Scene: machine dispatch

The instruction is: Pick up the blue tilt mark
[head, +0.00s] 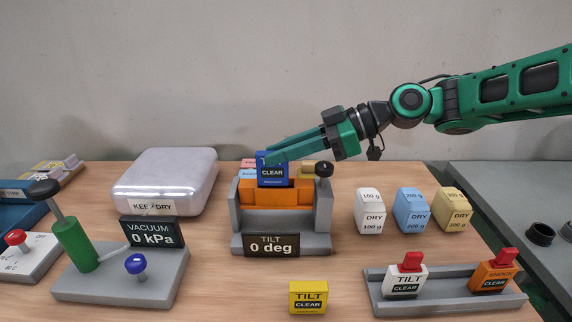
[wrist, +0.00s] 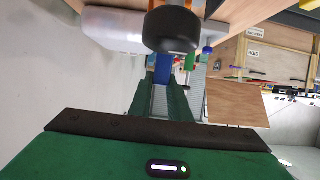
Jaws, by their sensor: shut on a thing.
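The blue tilt mark (head: 272,173), a small block with a black "CLEAR" label, is at the top of the orange block (head: 262,194) in the grey tilt stand. My gripper (head: 270,156) reaches in from the right, with its green fingers shut on the blue mark's upper part. The fingers hide part of its upper label. In the wrist view the blue mark (wrist: 163,68) shows between the fingers, partly hidden by a dark round knob. I cannot tell whether the mark still touches the orange block.
The tilt stand (head: 281,243) reads 0 deg and has a black knob (head: 323,169). A yellow tilt mark (head: 308,297) lies in front. A grey tray (head: 450,301) holds white and orange marks. Dry packs (head: 411,211) stand right; a vacuum pump (head: 120,275) and silver case (head: 166,178) stand left.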

